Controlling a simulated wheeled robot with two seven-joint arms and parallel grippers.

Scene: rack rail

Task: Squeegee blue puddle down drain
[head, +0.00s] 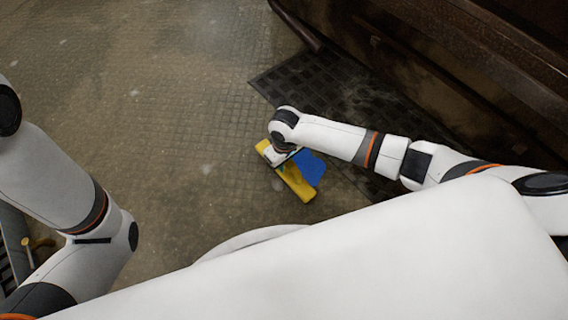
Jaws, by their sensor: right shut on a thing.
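A yellow squeegee (298,184) is on the floor at the middle of the head view, its bar slanting from upper left to lower right. My right gripper (282,155) is shut on it from above; the wrist hides the handle and most of the fingers. The blue puddle (312,168) shows as a small blue patch close along the right side of the bar, partly hidden by my right arm. The drain looks to be the dark grid (300,80) in the floor, up and right of the squeegee. My left arm shows at the left, but its gripper is out of view.
A dark brown, worn metal structure (450,70) fills the upper right beside the dark grid. A grey slatted thing with a yellow part (30,243) stands at the lower left. The tiled floor (150,90) is open to the left of the squeegee.

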